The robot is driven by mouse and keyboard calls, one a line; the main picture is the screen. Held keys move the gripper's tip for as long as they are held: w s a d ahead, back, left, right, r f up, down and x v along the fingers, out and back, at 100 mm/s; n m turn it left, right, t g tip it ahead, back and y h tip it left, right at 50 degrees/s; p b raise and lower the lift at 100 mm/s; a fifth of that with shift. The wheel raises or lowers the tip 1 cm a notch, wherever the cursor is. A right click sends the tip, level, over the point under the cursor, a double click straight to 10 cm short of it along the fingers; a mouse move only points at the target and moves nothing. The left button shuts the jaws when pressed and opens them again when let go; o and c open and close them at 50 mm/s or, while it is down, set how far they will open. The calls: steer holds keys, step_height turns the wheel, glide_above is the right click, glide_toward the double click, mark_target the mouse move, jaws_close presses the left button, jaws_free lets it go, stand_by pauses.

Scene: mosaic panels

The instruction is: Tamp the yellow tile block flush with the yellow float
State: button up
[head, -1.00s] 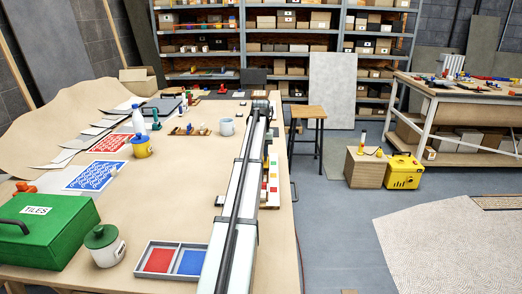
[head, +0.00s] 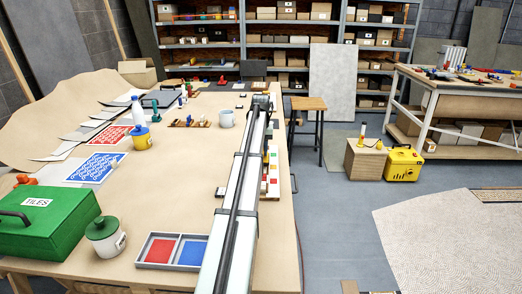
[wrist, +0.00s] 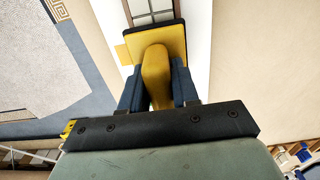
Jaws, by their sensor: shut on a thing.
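In the wrist view, my gripper (wrist: 156,88) is shut on the rounded yellow handle of the yellow float (wrist: 155,66). The two dark blue fingers sit on either side of the handle. The float's plate has a dark far edge. A small flat yellow piece (wrist: 123,54) sticks out on the left; I cannot tell whether it is part of the float or a separate block. I cannot make out the yellow tile block for certain. The float hides what lies directly beneath it. I cannot make out my gripper or the float in the head view.
A pale panel with coloured tiles (head: 272,178) lies by the table's right edge, beside a long white rail with a dark bar. A red and blue tray (head: 141,250), a lidded pot (head: 104,237) and a green box (head: 42,225) stand left. The table's middle is fairly clear.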

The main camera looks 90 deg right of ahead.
steer(key=shift+f, duration=0.85)
stand_by(1.7)
steer(key=shift+r, duration=3.6)
steer(key=shift+w, duration=0.1)
